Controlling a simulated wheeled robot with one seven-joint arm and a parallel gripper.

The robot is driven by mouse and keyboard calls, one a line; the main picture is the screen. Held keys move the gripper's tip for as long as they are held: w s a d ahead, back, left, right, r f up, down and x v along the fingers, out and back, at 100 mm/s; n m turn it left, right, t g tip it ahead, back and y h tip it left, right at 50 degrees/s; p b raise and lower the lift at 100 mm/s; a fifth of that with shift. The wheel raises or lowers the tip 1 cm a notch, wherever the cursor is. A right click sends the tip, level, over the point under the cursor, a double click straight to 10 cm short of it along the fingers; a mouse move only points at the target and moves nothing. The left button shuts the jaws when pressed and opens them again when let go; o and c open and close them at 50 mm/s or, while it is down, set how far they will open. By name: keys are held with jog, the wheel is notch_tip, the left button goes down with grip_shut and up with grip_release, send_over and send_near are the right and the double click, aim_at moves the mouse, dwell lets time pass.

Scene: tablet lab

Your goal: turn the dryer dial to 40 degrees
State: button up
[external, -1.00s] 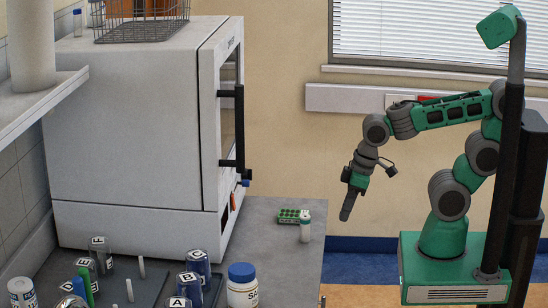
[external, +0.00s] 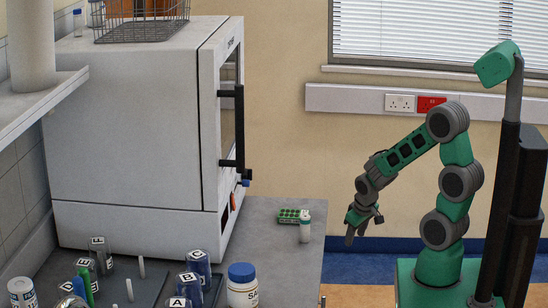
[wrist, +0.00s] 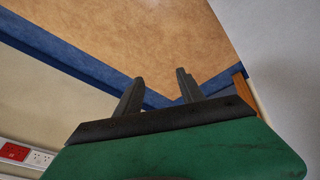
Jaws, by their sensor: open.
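The dryer is the large white cabinet (external: 130,120) on the bench, with its door and black handle (external: 238,125) at its right side. A small blue knob (external: 245,183) and an orange switch (external: 233,201) show on its lower front edge. The front is seen almost edge-on, so I cannot read a dial or its setting. My gripper (external: 353,234) is to the right of the bench, apart from the dryer, pointing down. In the wrist view my gripper (wrist: 158,92) has its two fingers apart with nothing between them.
A green rack (external: 290,215) and a white-capped vial (external: 305,228) stand near the bench's right edge. A blue-lidded jar (external: 242,287) and several lettered tubes (external: 198,265) stand in front. A wire basket (external: 140,22) sits on the dryer. Floor is free between bench and base.

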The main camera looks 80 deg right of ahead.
aim_at(247, 175)
jog(key=shift+o, duration=0.5)
jog(key=w+d+f+t, duration=0.1)
jog(key=w+d+f+n+t, duration=0.1)
jog(key=d, duration=0.1)
jog(key=shift+w+h, duration=0.25)
jog(key=shift+h, duration=0.05)
jog(key=w+r+n+t+h, duration=0.1)
jog(key=w+r+n+t, duration=0.35)
jog(key=w, duration=0.35)
jog(key=w+r+n+t+h+p, duration=0.1)
jog(key=w+r+t+h, duration=0.2)
jog(key=r, duration=0.6)
jog(key=w+r+n+t, duration=0.1)
jog(key=w+r+t, duration=0.1)
jog(key=r+t, duration=0.45)
jog(key=w+a+r+n+y, duration=0.1)
jog(key=w+a+r+y, duration=0.1)
jog(key=a+r+y, duration=0.3)
jog(key=w+a+n+y+p, duration=0.1)
jog(key=w+a+y, duration=0.15)
jog(key=a, duration=0.35)
jog(key=w+a+r+n+y, duration=0.2)
jog(key=w+a+r+y, duration=0.1)
jog(key=a, duration=0.3)
jog(key=w+p, duration=0.1)
jog(key=w, duration=0.6)
jog(key=shift+a+m+p, duration=0.2)
jog(key=shift+m+p, duration=0.1)
jog(key=shift+m, duration=0.05)
